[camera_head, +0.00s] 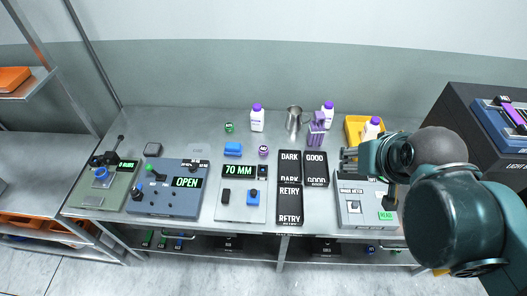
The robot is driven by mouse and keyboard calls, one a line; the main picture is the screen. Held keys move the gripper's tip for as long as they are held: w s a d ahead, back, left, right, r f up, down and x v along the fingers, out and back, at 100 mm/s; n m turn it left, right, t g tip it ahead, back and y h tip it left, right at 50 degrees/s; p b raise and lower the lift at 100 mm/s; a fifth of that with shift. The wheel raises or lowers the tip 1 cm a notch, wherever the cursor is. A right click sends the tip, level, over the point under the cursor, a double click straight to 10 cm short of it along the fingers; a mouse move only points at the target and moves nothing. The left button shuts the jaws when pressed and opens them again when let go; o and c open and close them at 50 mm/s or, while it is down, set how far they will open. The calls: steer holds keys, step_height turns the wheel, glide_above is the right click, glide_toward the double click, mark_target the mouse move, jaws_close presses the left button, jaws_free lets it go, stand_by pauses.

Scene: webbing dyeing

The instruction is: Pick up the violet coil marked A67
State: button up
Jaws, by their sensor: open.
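A small violet coil (263,151) with a pale label lies on the metal bench, behind the panel reading 70 MM and left of the black trays. Its marking is too small to read. My gripper (347,160) is open, right of the coil and clearly apart from it, near the grey meter box. No object shows between its fingers. My arm hides part of the bench's right end.
A violet rack (317,127), metal jug (294,118), purple-capped bottle (257,119) and yellow bin (355,126) stand behind. A small green coil (229,127) and blue block (233,149) are left. Black trays (290,188) and control boxes (167,187) fill the front.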

steer(key=shift+w+m, duration=0.5)
steer(key=shift+w, duration=0.55)
steer(key=m+g+b, duration=0.5)
steer(key=m+g, duration=0.2)
steer(key=m, duration=1)
glide_above(263, 149)
steer(key=f, duration=2.8)
steer(key=shift+d+f, duration=0.25)
steer(key=shift+f, duration=0.15)
steer(key=shift+a+f, duration=0.2)
steer(key=shift+f, duration=0.1)
steer(key=shift+f, duration=1.3)
